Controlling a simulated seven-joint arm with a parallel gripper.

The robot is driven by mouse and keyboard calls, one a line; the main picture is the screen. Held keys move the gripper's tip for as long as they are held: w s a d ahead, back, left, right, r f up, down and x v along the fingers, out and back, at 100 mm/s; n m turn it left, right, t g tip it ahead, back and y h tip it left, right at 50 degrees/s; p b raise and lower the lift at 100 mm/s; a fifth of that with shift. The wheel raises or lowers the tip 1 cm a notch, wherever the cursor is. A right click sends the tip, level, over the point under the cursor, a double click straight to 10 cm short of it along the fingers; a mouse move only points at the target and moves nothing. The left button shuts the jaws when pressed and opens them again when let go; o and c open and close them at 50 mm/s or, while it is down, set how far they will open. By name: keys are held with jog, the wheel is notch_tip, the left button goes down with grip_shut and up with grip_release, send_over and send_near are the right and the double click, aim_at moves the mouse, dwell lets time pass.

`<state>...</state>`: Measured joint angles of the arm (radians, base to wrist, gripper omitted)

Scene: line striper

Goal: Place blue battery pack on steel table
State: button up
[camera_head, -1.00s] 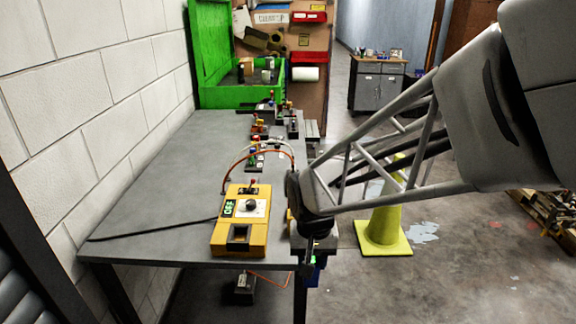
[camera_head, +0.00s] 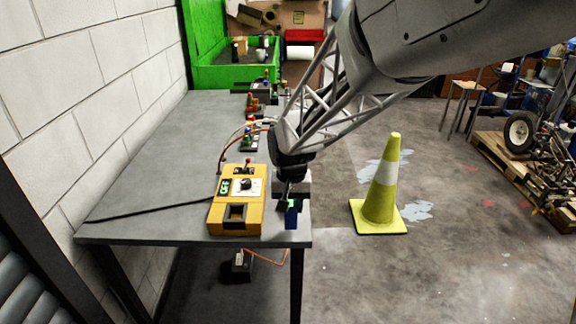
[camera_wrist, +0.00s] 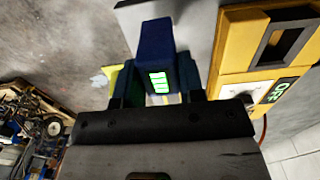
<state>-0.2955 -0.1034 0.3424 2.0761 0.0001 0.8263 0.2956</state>
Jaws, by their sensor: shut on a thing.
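The blue battery pack (camera_head: 292,214) is held upright in my gripper (camera_head: 290,198) at the right edge of the steel table (camera_head: 160,180). In the wrist view the battery pack (camera_wrist: 157,55), with a lit green indicator, sits between the two fingers of my gripper (camera_wrist: 160,88). The gripper is shut on it. The pack is just right of the yellow charger box (camera_head: 237,200), which also shows in the wrist view (camera_wrist: 232,50). I cannot tell whether the pack's bottom touches the table top.
Several small switch devices (camera_head: 250,140) and cables stand along the table's right side. A green open crate (camera_head: 215,76) is at the back. A yellow cone (camera_head: 382,190) stands on the floor to the right. The table's left and middle are mostly clear, crossed by a black cable.

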jog(key=shift+w+a+f, duration=0.1)
jog(key=shift+w+a, duration=0.15)
jog(key=shift+w, duration=0.55)
jog(key=shift+f, duration=1.75)
jog(key=shift+f, duration=0.15)
jog(key=o, duration=0.9)
notch_tip(320, 180, up, 12)
